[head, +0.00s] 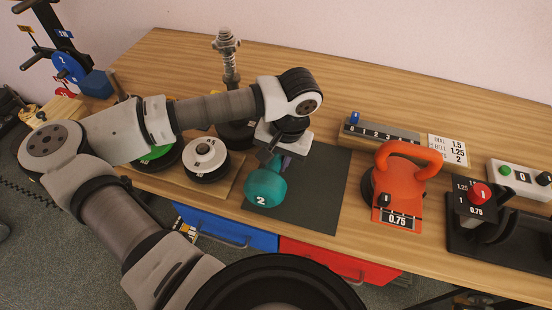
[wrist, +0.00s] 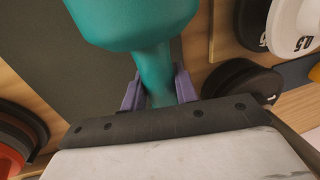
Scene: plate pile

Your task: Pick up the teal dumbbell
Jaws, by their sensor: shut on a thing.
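The teal dumbbell (head: 265,187) has a rounded head marked "2" that faces the front in the head view. My gripper (head: 284,160) reaches down over it from behind and is shut on its handle. In the wrist view the teal dumbbell (wrist: 135,20) fills the top middle, and its narrower handle sits between the purple fingers of my gripper (wrist: 160,92). The far head is hidden by my gripper. The dumbbell is over the dark mat (head: 320,185); I cannot tell whether it touches the mat.
An orange kettlebell (head: 400,180) stands right of the mat. White and black weight plates (head: 205,160) lie on a wooden board to the left. A spring post (head: 228,60) rises behind my arm. A black dumbbell stand (head: 490,220) is at the right. The mat's right part is clear.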

